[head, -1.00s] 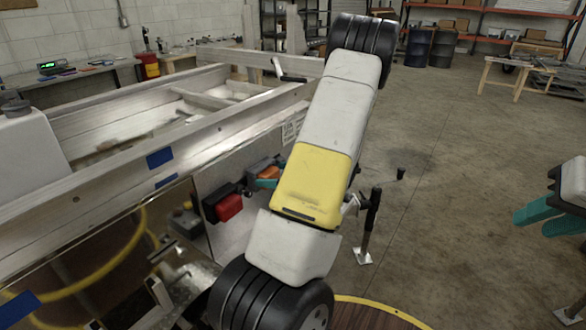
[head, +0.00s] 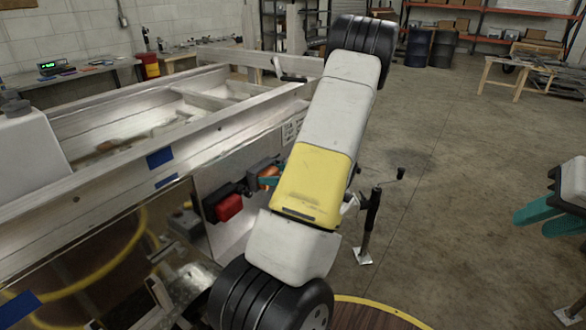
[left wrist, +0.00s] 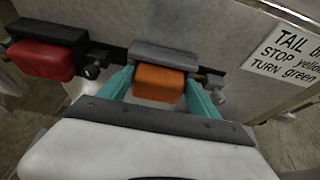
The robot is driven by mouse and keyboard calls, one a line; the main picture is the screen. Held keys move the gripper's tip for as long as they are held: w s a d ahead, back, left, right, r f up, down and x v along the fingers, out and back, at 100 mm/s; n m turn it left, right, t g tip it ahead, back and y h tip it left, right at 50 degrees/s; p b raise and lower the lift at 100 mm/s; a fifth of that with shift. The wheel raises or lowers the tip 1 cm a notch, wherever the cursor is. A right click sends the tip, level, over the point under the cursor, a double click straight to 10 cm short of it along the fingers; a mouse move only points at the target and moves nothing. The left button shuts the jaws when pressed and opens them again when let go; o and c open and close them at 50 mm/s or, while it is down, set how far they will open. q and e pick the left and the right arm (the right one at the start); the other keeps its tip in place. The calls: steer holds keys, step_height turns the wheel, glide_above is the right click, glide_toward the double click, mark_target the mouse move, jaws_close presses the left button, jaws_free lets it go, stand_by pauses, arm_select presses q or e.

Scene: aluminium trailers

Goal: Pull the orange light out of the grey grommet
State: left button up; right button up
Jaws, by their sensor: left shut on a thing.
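The orange light (left wrist: 160,82) is a small block in the left wrist view, directly in front of the grey grommet (left wrist: 166,54) on the trailer's metal panel. How deep it sits in the grommet cannot be told. The teal fingers of my left gripper (left wrist: 158,88) are on both sides of the light and shut on it. In the head view, the light (head: 269,172) and grommet (head: 261,165) show small beside my left arm, which partly hides the fingers. My right gripper (head: 546,216) is at the right edge, its teal fingers apart and empty.
A red light (left wrist: 45,60) in a black mount sits left of the grommet. A sign plate (left wrist: 288,52) is to its right. A jack stand (head: 370,225) stands right of my left arm. The floor between it and my right gripper is clear.

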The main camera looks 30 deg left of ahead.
arm_select(q)
steer(key=shift+d, duration=0.1)
steer(key=shift+s+d, duration=0.2)
steer(key=shift+d, duration=1.95)
steer(key=d, duration=0.6)
steer(key=shift+s, duration=0.25)
